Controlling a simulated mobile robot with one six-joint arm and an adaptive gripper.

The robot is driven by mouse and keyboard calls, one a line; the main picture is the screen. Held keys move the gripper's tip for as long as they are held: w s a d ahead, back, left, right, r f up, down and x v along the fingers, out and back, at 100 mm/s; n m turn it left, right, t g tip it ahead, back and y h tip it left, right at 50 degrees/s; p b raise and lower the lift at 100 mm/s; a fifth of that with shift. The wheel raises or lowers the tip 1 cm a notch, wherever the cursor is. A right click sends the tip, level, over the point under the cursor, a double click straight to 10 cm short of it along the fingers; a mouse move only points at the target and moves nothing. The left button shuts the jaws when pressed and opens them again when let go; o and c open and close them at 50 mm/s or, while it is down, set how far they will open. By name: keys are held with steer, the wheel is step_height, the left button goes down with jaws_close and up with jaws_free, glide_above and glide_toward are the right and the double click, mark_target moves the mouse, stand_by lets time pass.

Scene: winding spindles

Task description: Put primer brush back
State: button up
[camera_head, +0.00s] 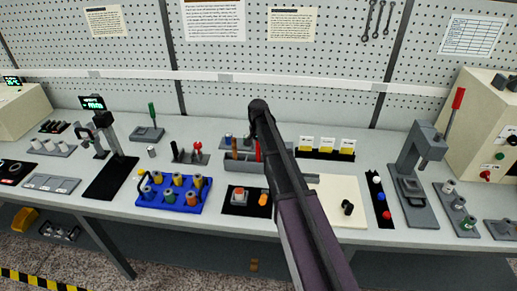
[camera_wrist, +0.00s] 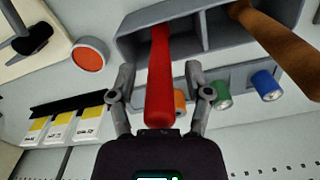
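A red handle (camera_wrist: 160,75) stands in one compartment of a grey divided holder (camera_wrist: 130,42). A brown handle (camera_wrist: 275,37) stands in another compartment. I cannot tell from the pictures which of them is the primer brush, as their lower ends are hidden in the holder. My gripper (camera_wrist: 160,88) is open, with one finger on each side of the red handle and a gap at both sides. In the head view the red handle (camera_head: 258,151) and the brown handle (camera_head: 234,148) show beside my arm, which hides part of the holder.
A blue tray of spools (camera_head: 173,207) stands at left. A white board (camera_head: 335,187) with a black item (camera_head: 347,207) lies at right.

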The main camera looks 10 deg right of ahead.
steer(key=shift+r, duration=0.15)
step_height(320, 180, up, 12)
steer(key=p, duration=1.2)
stand_by(0.9)
steer(key=s+n, duration=0.6)
steer(key=s, duration=2.3)
steer(key=shift+d+n, duration=0.15)
steer(key=shift+n, duration=0.15)
step_height(320, 180, down, 10)
steer(key=b, duration=0.9)
steer(key=shift+r, duration=0.15)
steer(key=shift+c, duration=0.5)
